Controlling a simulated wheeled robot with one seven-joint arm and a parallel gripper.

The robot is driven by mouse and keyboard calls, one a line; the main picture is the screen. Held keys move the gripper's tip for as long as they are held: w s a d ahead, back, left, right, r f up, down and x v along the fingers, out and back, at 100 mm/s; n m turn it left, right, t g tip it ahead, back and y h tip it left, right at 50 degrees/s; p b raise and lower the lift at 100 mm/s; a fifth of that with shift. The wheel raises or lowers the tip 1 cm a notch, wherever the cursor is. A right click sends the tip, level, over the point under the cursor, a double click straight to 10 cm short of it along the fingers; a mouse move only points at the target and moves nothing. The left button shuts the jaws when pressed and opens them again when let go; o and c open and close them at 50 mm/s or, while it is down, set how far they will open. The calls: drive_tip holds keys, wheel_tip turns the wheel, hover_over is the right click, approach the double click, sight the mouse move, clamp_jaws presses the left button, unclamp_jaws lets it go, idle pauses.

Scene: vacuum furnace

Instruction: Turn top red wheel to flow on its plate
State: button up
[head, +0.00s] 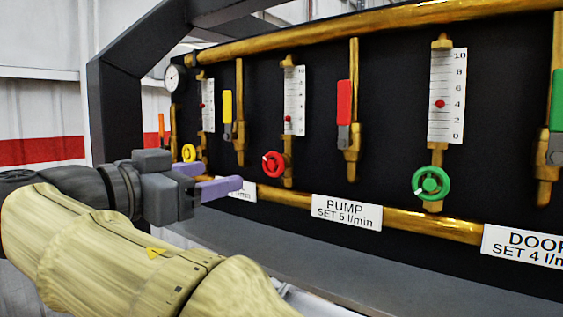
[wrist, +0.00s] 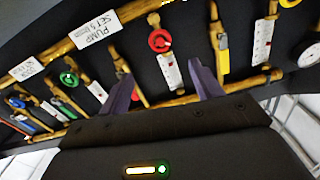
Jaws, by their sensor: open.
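The red wheel (head: 273,164) sits on a brass valve on the black panel, below a white flow gauge (head: 294,100). The gauge's red ball is low, near the 2 mark. A plate reading PUMP SET 5 l/min (head: 346,213) is below and to the right of the wheel. My gripper (head: 212,180) is left of the red wheel, apart from it, with purple fingers open and empty. In the wrist view the red wheel (wrist: 160,40) shows beyond the gap between the fingertips (wrist: 160,72). My gripper partly hides another plate (head: 243,190).
A yellow wheel (head: 189,152) is to the left and a green wheel (head: 430,183) to the right. A yellow lever (head: 227,106) and a red lever (head: 344,102) flank the red wheel's gauge. Brass pipes (head: 400,221) run across the panel. A dark frame (head: 120,110) stands at left.

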sight(271, 162)
drive_tip(key=p+x, duration=0.4)
drive_tip(key=x, duration=0.4)
drive_tip(key=p+x, duration=0.5)
drive_tip(key=x, duration=0.3)
drive_tip(key=shift+w+d+r, duration=0.2)
drive_tip(key=shift+w+r, duration=0.05)
drive_tip(key=shift+w, duration=0.05)
drive_tip(key=shift+w+d+f, duration=0.25)
drive_tip(key=shift+w+d, duration=0.05)
drive_tip(key=shift+w, duration=0.1)
drive_tip(key=c, duration=1)
